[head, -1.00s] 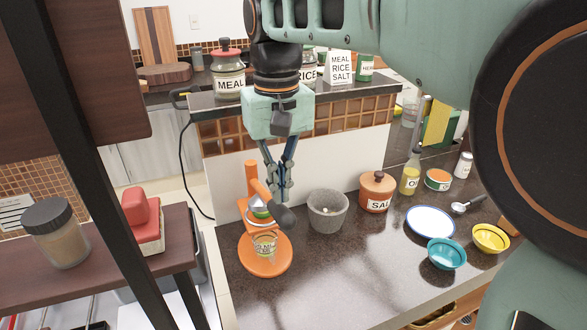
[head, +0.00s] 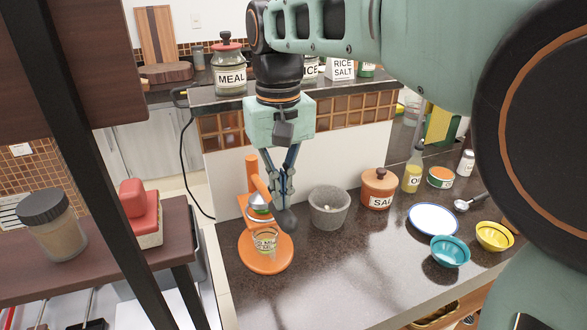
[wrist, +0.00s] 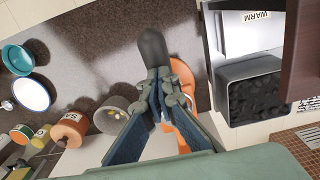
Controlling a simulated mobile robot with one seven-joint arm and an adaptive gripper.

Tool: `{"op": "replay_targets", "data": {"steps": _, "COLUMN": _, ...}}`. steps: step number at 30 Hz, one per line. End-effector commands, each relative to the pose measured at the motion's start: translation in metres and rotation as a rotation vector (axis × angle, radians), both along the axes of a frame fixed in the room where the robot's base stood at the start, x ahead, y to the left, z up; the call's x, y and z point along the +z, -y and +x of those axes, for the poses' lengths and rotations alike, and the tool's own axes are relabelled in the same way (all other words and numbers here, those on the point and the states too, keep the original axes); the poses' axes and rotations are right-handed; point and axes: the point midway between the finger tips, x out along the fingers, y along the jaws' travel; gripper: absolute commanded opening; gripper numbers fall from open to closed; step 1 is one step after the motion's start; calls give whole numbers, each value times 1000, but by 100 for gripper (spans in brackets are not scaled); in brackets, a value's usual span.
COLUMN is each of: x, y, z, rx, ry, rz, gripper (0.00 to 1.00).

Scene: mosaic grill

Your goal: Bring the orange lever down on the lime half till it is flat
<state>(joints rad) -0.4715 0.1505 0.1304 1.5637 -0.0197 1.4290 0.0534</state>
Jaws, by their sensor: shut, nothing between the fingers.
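The orange juicer (head: 250,240) stands on the dark counter, its post upright on a round base. Its orange lever (head: 258,184) slopes down to the right from the post and ends in a dark grip (head: 285,219). The grip also shows in the wrist view (wrist: 152,46). A grey press cup (head: 258,198) sits under the lever, with a little green of the lime half (head: 260,212) showing; most of the lime is hidden. My gripper (head: 281,200) is shut and empty, its fingertips at the upper end of the grip, seemingly touching it from above.
A labelled glass (head: 265,243) stands on the juicer base. Right of it are a grey mortar (head: 328,212), an orange salt jar (head: 379,190), a white plate (head: 433,219) and a teal bowl (head: 449,252). The counter front is clear. A dark shelf (head: 95,255) stands at left.

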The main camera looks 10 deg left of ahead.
Motion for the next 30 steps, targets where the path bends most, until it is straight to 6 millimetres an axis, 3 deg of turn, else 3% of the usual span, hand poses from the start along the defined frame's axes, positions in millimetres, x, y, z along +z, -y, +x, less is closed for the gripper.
{"op": "replay_targets", "data": {"steps": 30, "x": -27, "y": 0, "z": 0, "rx": 0, "ry": 0, "rz": 0, "gripper": 0}}
